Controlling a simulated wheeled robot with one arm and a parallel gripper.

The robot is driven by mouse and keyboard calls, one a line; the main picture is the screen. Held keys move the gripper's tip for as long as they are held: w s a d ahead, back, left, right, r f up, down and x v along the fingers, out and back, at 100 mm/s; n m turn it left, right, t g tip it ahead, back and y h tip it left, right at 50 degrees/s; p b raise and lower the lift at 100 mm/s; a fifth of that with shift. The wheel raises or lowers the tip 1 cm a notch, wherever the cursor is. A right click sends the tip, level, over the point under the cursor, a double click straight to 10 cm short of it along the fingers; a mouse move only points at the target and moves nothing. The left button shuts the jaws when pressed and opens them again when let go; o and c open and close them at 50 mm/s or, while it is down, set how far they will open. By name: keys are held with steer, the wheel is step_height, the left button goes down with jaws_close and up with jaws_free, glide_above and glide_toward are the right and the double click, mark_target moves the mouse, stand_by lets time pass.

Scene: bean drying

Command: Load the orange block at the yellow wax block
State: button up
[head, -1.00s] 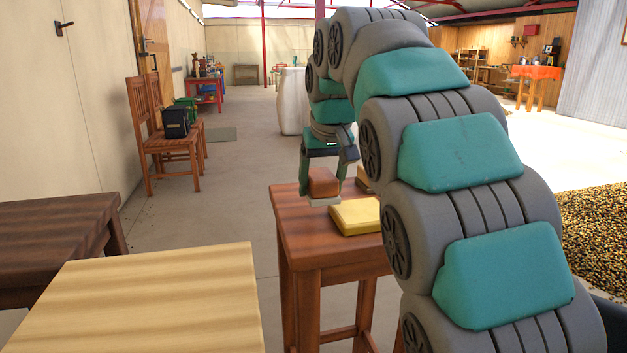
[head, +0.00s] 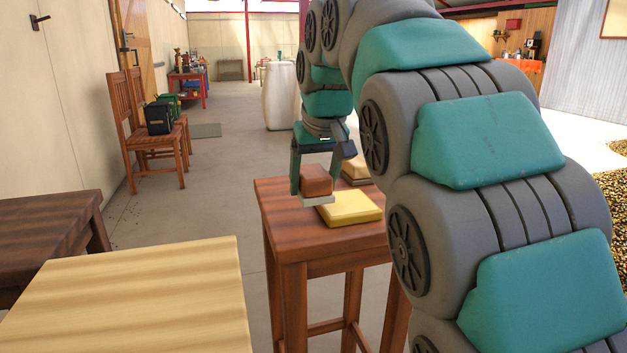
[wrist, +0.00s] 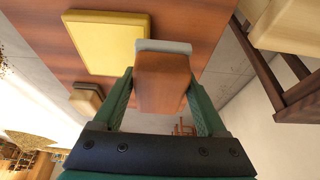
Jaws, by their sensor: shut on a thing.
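My gripper (head: 312,172) is shut on the orange block (head: 317,181), a brownish-orange block with a pale grey slab at its lower end. The block also shows between the two green fingers in the wrist view (wrist: 162,82). It hangs over the left part of a brown wooden table (head: 300,237), just left of and behind the yellow wax block (head: 349,208). The yellow wax block lies flat on the table and shows at upper left in the wrist view (wrist: 103,42). I cannot tell how high the held block is above the table.
A brown and beige block (head: 356,172) sits behind the yellow wax block, partly hidden by my arm. A pale table (head: 130,300) and a dark brown table (head: 45,230) stand at left. Chairs (head: 128,130) stand by the left wall. My arm hides the right side.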

steer(key=shift+c, duration=1.4)
step_height(320, 180, up, 4)
steer(key=p, duration=0.4)
glide_above(345, 200)
steer(key=s, duration=0.2)
steer(key=shift+w+d+f+b, duration=0.15)
steer(key=shift+f+b, duration=0.85)
steer(key=shift+f, duration=0.5)
steer(key=shift+w+d+f+b, duration=0.1)
steer(key=shift+f+b, duration=0.9)
steer(key=shift+f, duration=0.5)
steer(key=shift+f, duration=0.5)
step_height(345, 200, up, 7)
steer(key=p, duration=0.4)
